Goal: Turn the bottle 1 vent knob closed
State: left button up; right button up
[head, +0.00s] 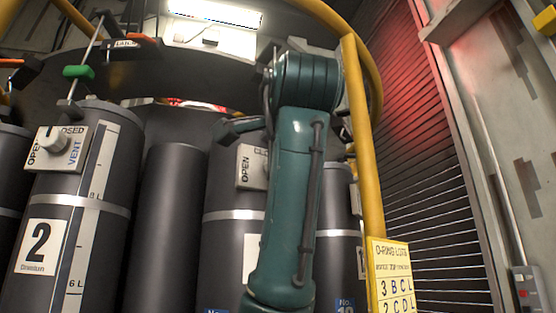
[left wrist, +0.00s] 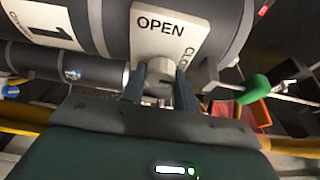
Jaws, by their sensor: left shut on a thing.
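Bottle 1 (left wrist: 105,20) is a dark cylinder with a white label marked 1 in the left wrist view. Its pale vent plate (left wrist: 165,38) reads OPEN, with CLOSED partly cut off at the right. My left gripper (left wrist: 160,78) has its two fingers on either side of the small grey vent knob (left wrist: 157,88) and is shut on it. Which way the knob points is hard to tell. In the head view my teal arm stands in front of a bottle (head: 228,240) with an OPEN plate (head: 249,165). The arm hides this bottle's knob and my fingers. My right gripper is out of view.
Bottle 2 (head: 87,245) stands at the left with its own vent knob (head: 52,141) and a green handle (head: 78,72). A plain dark cylinder (head: 168,230) stands between. A yellow rail (head: 362,150) rises at the right. Another green handle (left wrist: 255,90) lies right of the left gripper.

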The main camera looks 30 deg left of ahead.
pick_arm(q)
jog(key=o, duration=1)
jog(key=shift+b+v, duration=2.05)
jog(key=shift+v, duration=4.55)
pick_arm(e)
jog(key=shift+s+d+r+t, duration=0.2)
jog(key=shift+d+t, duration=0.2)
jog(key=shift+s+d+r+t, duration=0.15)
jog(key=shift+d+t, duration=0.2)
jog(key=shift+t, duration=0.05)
